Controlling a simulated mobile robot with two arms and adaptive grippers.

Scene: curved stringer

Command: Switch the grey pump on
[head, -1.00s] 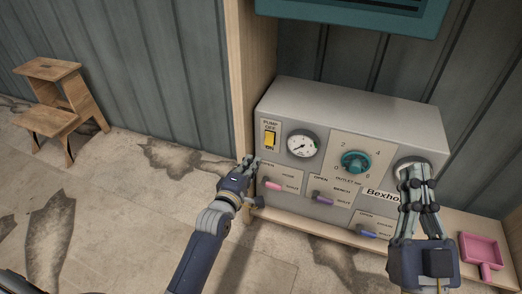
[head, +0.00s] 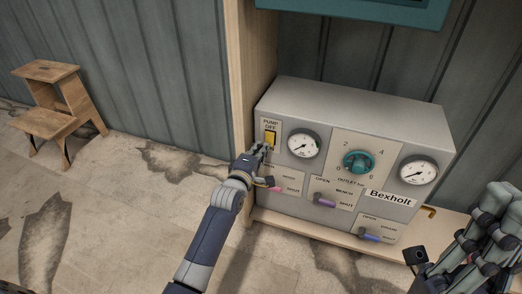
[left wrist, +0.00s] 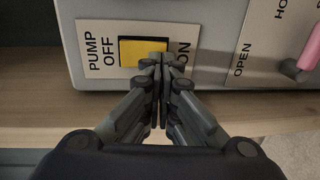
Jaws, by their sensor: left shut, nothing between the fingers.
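The grey pump (head: 350,100) is a box-shaped panel marked Bexholt. Its yellow rocker switch (head: 270,138) sits at the upper left of the front, on a plate marked PUMP, OFF and ON. My left gripper (head: 265,147) is shut and empty, its tips at the lower, ON end of the switch. In the left wrist view the shut fingertips (left wrist: 162,62) overlap the ON-side edge of the yellow rocker (left wrist: 138,50). I cannot tell whether they touch it. My right gripper (head: 488,225) is at the lower right, away from the switch; its jaw opening is unclear.
The front also has a left gauge (head: 304,144), a teal outlet knob (head: 358,162), a right gauge (head: 418,171) and several coloured valve levers, the pink one (head: 275,188) just below my left gripper. A wooden step stool (head: 52,110) stands far left.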

